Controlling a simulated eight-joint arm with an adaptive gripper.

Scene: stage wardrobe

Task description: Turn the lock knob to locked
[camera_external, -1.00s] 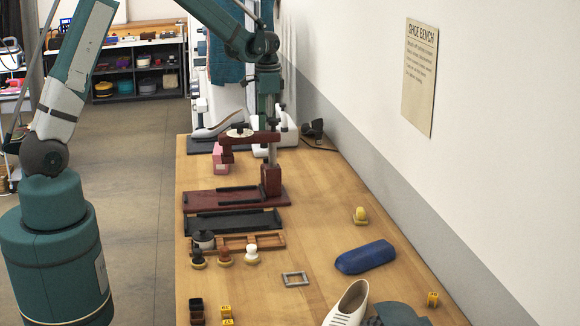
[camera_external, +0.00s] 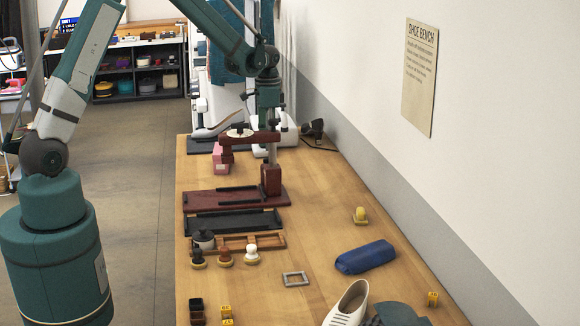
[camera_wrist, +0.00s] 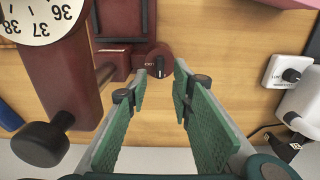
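In the wrist view a round dark red knob (camera_wrist: 160,62) with a black grip bar sits on the dark red shoe-press-like device, beside small lettering I cannot read surely. My gripper (camera_wrist: 160,82) is open; its two green-padded fingers point at the knob, one tip on each side of it in the picture. I cannot tell whether they touch it. In the external view the device's dark red base (camera_external: 225,200) stands on the bench, and my gripper is mostly hidden behind its arm (camera_external: 255,138). The knob is not clear there.
A white dial with numbers (camera_wrist: 45,15) and a dark handle (camera_wrist: 42,143) lie left in the wrist view. A white box with a black knob (camera_wrist: 288,71) and a cable are at right. A blue case (camera_external: 365,257) and white shoe (camera_external: 348,303) lie nearer on the bench.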

